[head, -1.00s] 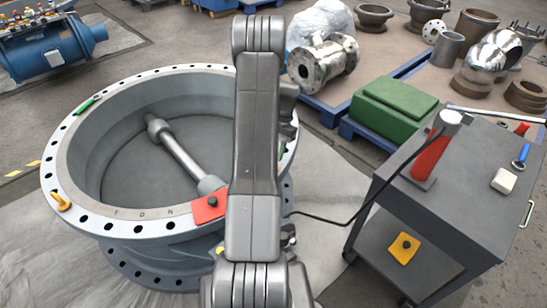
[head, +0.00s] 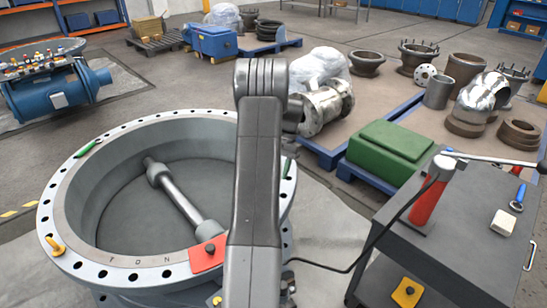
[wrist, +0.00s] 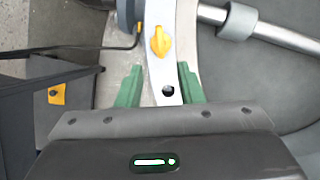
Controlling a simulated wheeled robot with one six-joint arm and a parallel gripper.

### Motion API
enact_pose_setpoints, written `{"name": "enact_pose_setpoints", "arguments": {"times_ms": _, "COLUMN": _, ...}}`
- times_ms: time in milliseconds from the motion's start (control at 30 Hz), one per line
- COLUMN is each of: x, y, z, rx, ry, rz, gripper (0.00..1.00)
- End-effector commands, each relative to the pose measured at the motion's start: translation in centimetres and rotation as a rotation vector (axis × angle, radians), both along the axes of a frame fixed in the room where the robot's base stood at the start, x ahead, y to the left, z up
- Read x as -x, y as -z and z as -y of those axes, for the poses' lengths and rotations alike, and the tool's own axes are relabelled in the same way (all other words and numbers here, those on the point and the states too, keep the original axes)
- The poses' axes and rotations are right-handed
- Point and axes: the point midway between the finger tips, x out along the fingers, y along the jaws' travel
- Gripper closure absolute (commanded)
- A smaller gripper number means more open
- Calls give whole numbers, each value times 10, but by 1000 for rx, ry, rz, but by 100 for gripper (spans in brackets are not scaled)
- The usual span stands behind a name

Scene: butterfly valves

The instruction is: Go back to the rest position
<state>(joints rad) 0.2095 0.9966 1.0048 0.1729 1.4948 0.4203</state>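My gripper (wrist: 159,86) shows in the wrist view with its two green fingers apart and nothing held between them. The flange rim of the large grey valve body (head: 85,262), with a bolt hole, lies beyond the gap between the fingers. A yellow fitting (wrist: 160,42) sits on that rim just past the fingertips. In the head view my arm stands upright in front of the valve body's right side. It hides part of the rim, and the fingers cannot be made out there. The valve's shaft (head: 185,198) and a red tag (head: 208,253) show left of the arm.
A dark cart (head: 455,238) stands close on the right, with a red tool (head: 430,202) and a white block (head: 503,222) on top. A green box (head: 388,152) and metal pipe parts (head: 326,106) stand behind.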

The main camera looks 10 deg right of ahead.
Motion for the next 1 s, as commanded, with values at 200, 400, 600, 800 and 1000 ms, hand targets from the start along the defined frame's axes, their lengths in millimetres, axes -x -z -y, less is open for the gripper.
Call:
{"name": "enact_pose_setpoints", "arguments": {"times_ms": 200, "x": 7, "y": 21, "z": -5, "rx": -1, "ry": -1, "rz": -4, "gripper": 66}}
{"name": "enact_pose_setpoints", "arguments": {"times_ms": 400, "x": 19, "y": 57, "z": -15, "rx": -1, "ry": -1, "rz": -4, "gripper": 66}}
{"name": "enact_pose_setpoints", "arguments": {"times_ms": 600, "x": 31, "y": 93, "z": -24, "rx": -1, "ry": -2, "rz": -5, "gripper": 66}}
{"name": "enact_pose_setpoints", "arguments": {"times_ms": 800, "x": 39, "y": 118, "z": -31, "rx": -1, "ry": -2, "rz": -3, "gripper": 66}}
{"name": "enact_pose_setpoints", "arguments": {"times_ms": 1000, "x": 42, "y": 128, "z": -33, "rx": -1, "ry": 0, "rz": -2, "gripper": 66}}
